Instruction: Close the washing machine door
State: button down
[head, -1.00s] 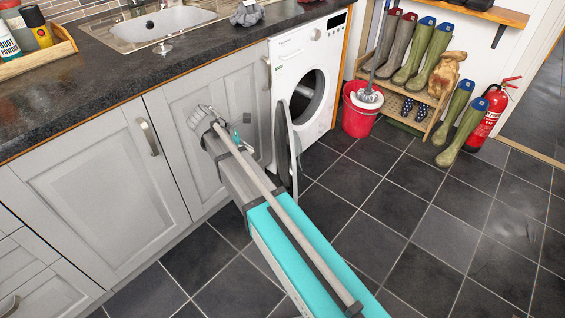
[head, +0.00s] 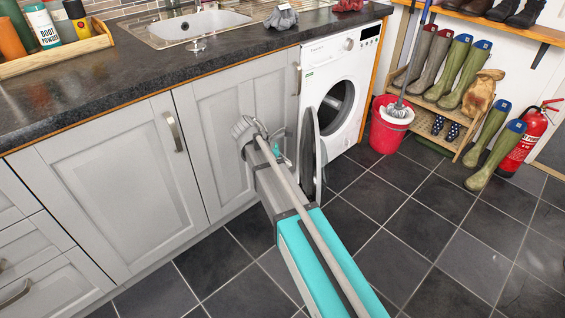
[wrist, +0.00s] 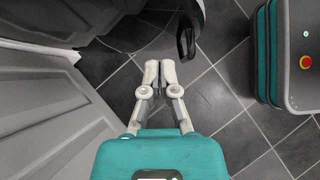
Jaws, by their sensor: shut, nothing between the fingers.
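The white washing machine (head: 318,88) stands at the end of the counter in the head view. Its round door (head: 311,150) is swung wide open toward me, seen nearly edge-on, and the dark drum opening (head: 341,103) shows. My gripper (wrist: 158,72) is shut and empty in the wrist view, fingers together above the floor tiles. In the head view it is small and partly hidden by my arm, just left of the open door; I cannot tell whether they touch. A dark curved piece (wrist: 186,36) lies ahead and right of the fingers in the wrist view, perhaps part of the door.
Grey cupboards (head: 124,180) and a dark counter (head: 110,85) run along the left. A red mop bucket (head: 388,130) stands right of the machine, beside a boot rack (head: 437,140). A fire extinguisher (head: 524,146) is further right. The tiled floor right of my arm is clear.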

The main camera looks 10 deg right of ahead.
aim_at(311, 172)
jog(key=d+f, duration=0.1)
jog(key=d+f+b, duration=0.1)
jog(key=d, duration=0.1)
jog(key=d+f+b, duration=0.1)
jog(key=shift+s+d, duration=0.1)
jog(key=shift+d, duration=0.15)
jog(key=shift+d+b, duration=0.3)
jog(key=shift+d, duration=0.7)
